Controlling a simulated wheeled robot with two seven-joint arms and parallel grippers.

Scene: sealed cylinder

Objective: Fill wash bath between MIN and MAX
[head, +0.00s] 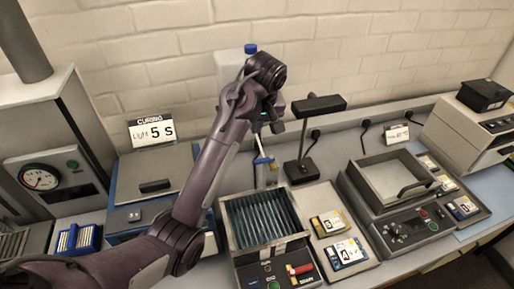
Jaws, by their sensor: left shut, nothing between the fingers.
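My left arm reaches in from the lower left across the bench. My left gripper (263,135) points down at the back, shut and empty, just above a small white-and-blue upright fitting (262,162); I cannot tell whether they touch. In front of it stands an open metal bath (226,228) with bluish slats or liquid inside and a control panel with a red handle. A second open box-like unit (350,187) with a pale interior stands to the right. MIN and MAX marks and the liquid level are not readable. My right gripper is out of view.
A white container with a blue cap (250,48) stands behind my arm. A black lamp-like stand (301,172) is close right of the gripper. A blue-grey box (150,187) under a "CURING Light 5 S" sign and cards (347,251) also occupy the bench.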

